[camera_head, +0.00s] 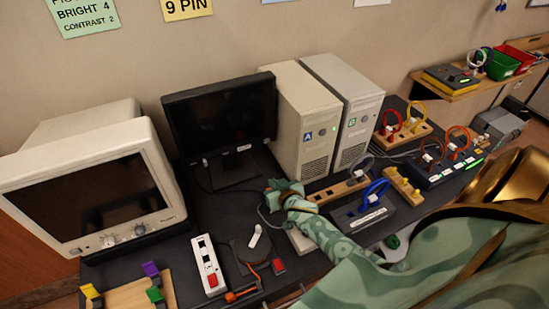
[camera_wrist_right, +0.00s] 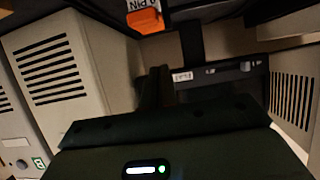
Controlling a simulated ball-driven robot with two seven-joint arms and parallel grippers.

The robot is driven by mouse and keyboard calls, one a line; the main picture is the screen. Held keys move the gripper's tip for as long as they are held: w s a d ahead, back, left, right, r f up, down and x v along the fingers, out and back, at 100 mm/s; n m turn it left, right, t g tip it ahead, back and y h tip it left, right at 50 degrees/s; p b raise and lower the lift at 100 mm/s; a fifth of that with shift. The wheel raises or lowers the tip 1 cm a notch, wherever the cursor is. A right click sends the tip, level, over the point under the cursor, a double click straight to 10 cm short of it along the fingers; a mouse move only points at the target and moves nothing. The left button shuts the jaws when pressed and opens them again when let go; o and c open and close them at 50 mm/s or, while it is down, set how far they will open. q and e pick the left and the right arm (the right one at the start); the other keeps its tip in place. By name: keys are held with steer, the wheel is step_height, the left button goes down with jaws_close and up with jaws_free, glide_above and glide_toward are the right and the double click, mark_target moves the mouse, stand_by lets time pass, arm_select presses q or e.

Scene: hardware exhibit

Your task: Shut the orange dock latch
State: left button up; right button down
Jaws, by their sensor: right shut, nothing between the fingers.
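A small orange latch-like piece (camera_head: 241,294) shows at the front edge of the dark bench in the head view, partly cut by the frame edge. An orange part (camera_wrist_right: 145,21) beside a white label also shows at the top of the right wrist view; I cannot tell whether it is the same piece. My right gripper (camera_head: 277,193) is over the middle of the bench, in front of the beige towers, apart from the front orange piece. Its fingers (camera_wrist_right: 158,88) are shut and empty. The gripper and forearm hide part of the bench. My left gripper is not in view.
A beige CRT monitor (camera_head: 95,195) stands left and a black flat monitor (camera_head: 220,120) behind. Beige towers (camera_head: 305,115) stand behind my right gripper. A white power strip (camera_head: 208,265) lies front left. Wooden cable stands (camera_head: 404,187) and a black port box (camera_head: 440,170) crowd the right.

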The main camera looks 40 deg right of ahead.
step_height(320, 180, up, 4)
steer(key=p, duration=0.3)
steer(key=shift+w+d, duration=0.1)
steer(key=s+a+f, duration=0.1)
steer(key=s+f, duration=0.1)
steer(key=s, duration=0.2)
steer(key=s+a+f+b, duration=0.1)
steer(key=s, duration=0.4)
steer(key=shift+s+a+f, duration=0.2)
steer(key=shift+a+f, duration=0.05)
steer(key=shift+f, duration=0.1)
steer(key=shift+s+f, duration=0.1)
